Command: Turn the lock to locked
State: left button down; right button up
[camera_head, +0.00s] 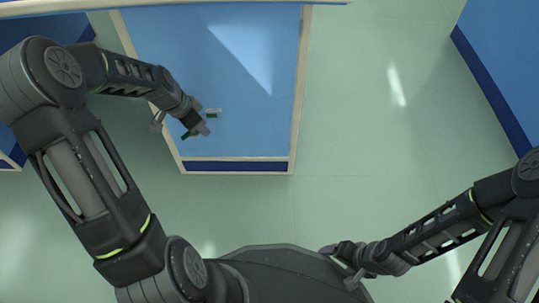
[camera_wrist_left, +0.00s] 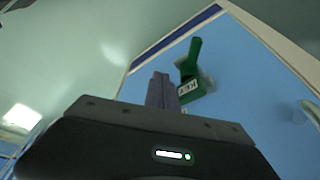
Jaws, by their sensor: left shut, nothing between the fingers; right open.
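The lock shows in the left wrist view as a green handle (camera_wrist_left: 192,56) above a green plate lettered KEY (camera_wrist_left: 193,91), both on a blue panel. In the head view small green parts of it show beside my left gripper, one to the right (camera_head: 212,115) and one below left (camera_head: 189,134). My left gripper (camera_head: 204,130) is shut and empty. Its fingertips (camera_wrist_left: 161,90) appear just left of the KEY plate in the wrist view; I cannot tell whether they touch it. My right gripper (camera_head: 342,265) is open and away from the lock, at the bottom.
The blue panel (camera_head: 255,100) has a pale frame (camera_head: 298,90) and a dark blue strip (camera_head: 235,166) along its lower edge. Another blue unit (camera_head: 500,60) stands at the upper right. The pale green floor (camera_head: 380,160) between them is clear.

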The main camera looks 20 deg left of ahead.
pick_arm(q)
notch_tip(320, 180, up, 10)
jog(key=p, duration=0.6)
jog(key=s+d+r+n+h+p, duration=0.1)
jog(key=s+d+p, duration=0.3)
jog(key=d+p, duration=0.6)
jog(key=s+d+r+n+g+h+p, duration=0.1)
jog(key=s+d+n+p, duration=0.3)
jog(key=d+p, duration=0.6)
jog(key=shift+s+d+r, duration=0.2)
jog(key=shift+s+d, duration=0.5)
jog(key=shift+d, duration=1.55)
